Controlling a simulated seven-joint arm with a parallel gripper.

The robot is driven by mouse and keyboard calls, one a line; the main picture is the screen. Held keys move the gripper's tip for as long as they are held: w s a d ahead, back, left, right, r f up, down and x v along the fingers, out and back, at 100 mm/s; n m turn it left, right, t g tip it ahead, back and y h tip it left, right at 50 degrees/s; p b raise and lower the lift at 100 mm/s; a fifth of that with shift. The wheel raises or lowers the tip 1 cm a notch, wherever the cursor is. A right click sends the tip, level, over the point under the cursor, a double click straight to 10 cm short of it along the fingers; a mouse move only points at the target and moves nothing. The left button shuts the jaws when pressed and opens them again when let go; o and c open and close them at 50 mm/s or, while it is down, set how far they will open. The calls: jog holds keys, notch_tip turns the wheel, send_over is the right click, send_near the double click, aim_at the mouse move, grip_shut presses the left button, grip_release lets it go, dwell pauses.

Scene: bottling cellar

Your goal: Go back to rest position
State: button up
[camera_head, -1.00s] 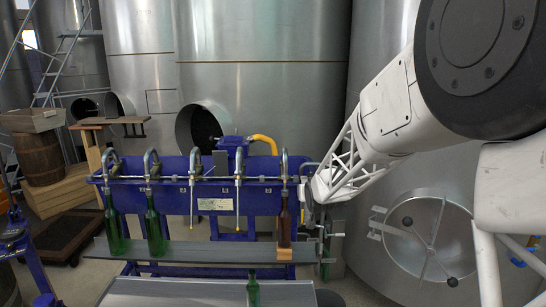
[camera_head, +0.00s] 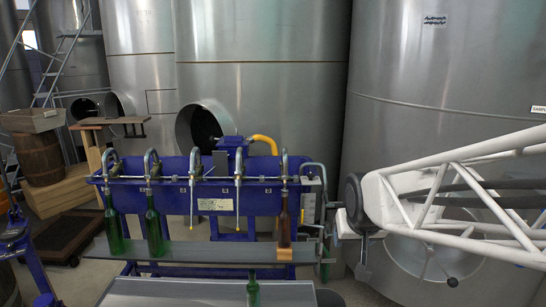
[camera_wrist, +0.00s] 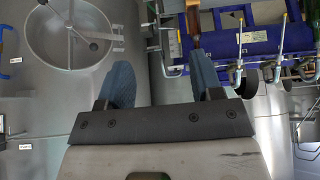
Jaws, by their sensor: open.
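My gripper (camera_wrist: 162,82) is open and empty in the wrist view, its two blue-grey fingers spread apart. In the head view my gripper (camera_head: 350,240) is at the right end of the blue filling machine (camera_head: 230,200), in front of a steel tank, its fingers partly hard to make out. A brown bottle (camera_head: 284,218) stands upright under the rightmost spout on a small wooden block (camera_head: 285,254), apart from my gripper. In the wrist view the brown bottle (camera_wrist: 193,22) appears beyond the right finger.
Two green bottles (camera_head: 113,225) (camera_head: 153,228) stand under the left spouts on the machine's grey shelf (camera_head: 200,251). Another green bottle (camera_head: 252,290) stands at the front table (camera_head: 180,293). A tank with a round hatch (camera_head: 425,250) is behind my arm at right.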

jog(key=s+f+g, duration=0.1)
jog(key=s+g, duration=0.2)
jog(key=s, duration=1.7)
jog(key=shift+d+f+g, duration=0.4)
